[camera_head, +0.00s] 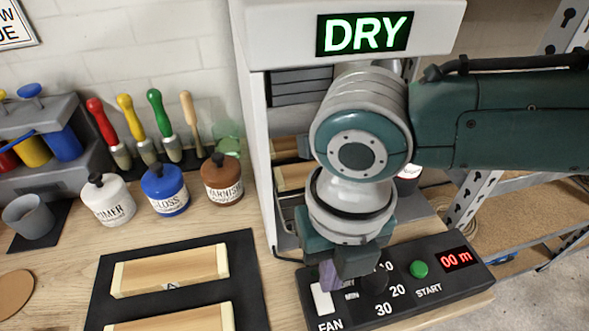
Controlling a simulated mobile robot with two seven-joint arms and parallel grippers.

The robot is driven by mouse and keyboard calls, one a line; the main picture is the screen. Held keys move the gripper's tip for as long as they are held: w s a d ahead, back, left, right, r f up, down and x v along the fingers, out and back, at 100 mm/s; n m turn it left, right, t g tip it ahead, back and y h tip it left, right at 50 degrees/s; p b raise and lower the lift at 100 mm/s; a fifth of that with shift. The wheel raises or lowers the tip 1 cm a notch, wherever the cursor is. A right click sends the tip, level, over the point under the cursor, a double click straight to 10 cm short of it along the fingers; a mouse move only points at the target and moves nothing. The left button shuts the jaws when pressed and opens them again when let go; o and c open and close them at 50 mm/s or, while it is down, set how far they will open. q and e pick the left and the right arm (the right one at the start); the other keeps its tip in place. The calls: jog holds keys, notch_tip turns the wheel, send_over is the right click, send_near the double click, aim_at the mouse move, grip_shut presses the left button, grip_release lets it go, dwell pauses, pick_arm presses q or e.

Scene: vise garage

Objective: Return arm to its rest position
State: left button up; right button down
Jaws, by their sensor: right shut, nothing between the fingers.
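My right arm comes in from the right across the front of the drying cabinet. My right gripper (345,268) points down over the black control panel (448,283), with its fingers shut and empty. It covers part of the dial markings; I cannot tell whether it touches the panel. The white fan switch (322,298) shows just left of the fingers, and the green start button (418,269) is to their right. The lit sign (364,33) on the cabinet reads DRY. My left gripper is not in view.
White primer (110,205), blue gloss (166,195) and brown varnish (222,183) pots stand left of the cabinet, before several brushes. Light wooden blocks (190,269) lie on a black mat (244,262). The cabinet wall (252,110) is close to my arm. Shelving (530,205) stands at right.

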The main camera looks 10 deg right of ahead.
jog(key=shift+a+r, duration=0.1)
jog(key=shift+r, duration=0.05)
dwell(0.3)
jog(key=s+a+r+m+y, duration=0.45)
jog(key=s+a+m, duration=0.25)
jog(key=a+m, duration=0.4)
jog(key=s+d+r+m+t+h, duration=0.2)
jog(key=s+d+m, duration=0.1)
jog(key=d+m, duration=0.85)
jog(key=s+d+r+m+t+h, duration=0.2)
jog(key=s+d+m+h, duration=0.1)
jog(key=d+m, duration=0.8)
notch_tip(320, 180, up, 31)
jog(key=a+p, duration=0.2)
jog(key=p, duration=3)
jog(key=shift+w+m+y, duration=0.35)
jog(key=shift+w+m, duration=0.05)
jog(key=shift+m, duration=0.05)
